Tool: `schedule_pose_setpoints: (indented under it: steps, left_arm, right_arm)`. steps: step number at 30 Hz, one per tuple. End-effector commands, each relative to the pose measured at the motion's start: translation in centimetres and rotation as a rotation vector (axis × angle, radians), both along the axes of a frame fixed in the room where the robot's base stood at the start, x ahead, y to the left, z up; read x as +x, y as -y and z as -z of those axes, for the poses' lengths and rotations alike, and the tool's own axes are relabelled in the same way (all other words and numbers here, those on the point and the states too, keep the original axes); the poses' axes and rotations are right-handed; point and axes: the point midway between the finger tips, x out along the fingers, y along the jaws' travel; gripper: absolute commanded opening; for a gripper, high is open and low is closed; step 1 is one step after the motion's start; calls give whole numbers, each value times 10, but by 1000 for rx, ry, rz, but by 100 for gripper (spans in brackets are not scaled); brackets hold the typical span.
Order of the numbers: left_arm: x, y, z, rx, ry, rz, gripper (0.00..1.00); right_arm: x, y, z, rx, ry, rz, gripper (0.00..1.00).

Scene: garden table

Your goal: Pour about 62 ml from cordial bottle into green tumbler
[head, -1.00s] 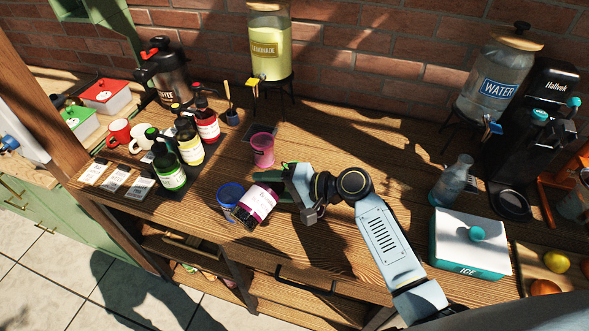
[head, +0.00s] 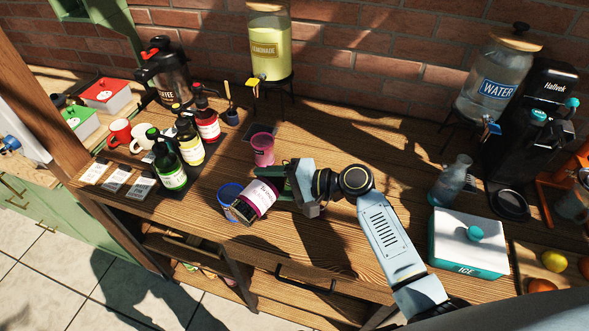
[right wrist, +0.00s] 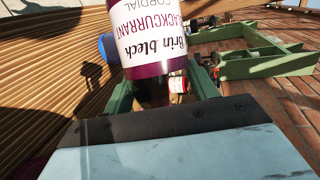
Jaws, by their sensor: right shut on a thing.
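My right gripper (head: 288,190) is shut on the cordial bottle (head: 257,196), a dark bottle with a white and purple blackcurrant label. The bottle is strongly tilted, its dark end to the lower left, close to a blue tumbler (head: 228,193) that it partly overlaps in the head view. Whether its mouth is over that tumbler, and whether liquid flows, I cannot tell. In the right wrist view the bottle's label (right wrist: 160,38) shows upside down beyond the gripper (right wrist: 160,92). I make out no green tumbler; a pink tumbler (head: 263,149) stands behind the bottle. My left gripper is not in view.
Several other bottles, including a green-labelled one (head: 170,168), stand at the left near mugs (head: 119,133). A lemonade dispenser (head: 268,45) stands at the back. An ice box (head: 468,243) and a carafe (head: 452,182) are at the right. The table's middle back is clear.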

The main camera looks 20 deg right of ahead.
Motion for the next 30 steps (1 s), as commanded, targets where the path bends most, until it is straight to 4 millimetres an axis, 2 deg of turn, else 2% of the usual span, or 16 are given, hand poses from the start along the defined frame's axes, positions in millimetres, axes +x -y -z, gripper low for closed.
schedule_pose_setpoints:
  steps: [30]
  left_arm:
    - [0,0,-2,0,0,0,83]
  right_arm:
    - [-6,-11,-4,24,-15,-1,20]
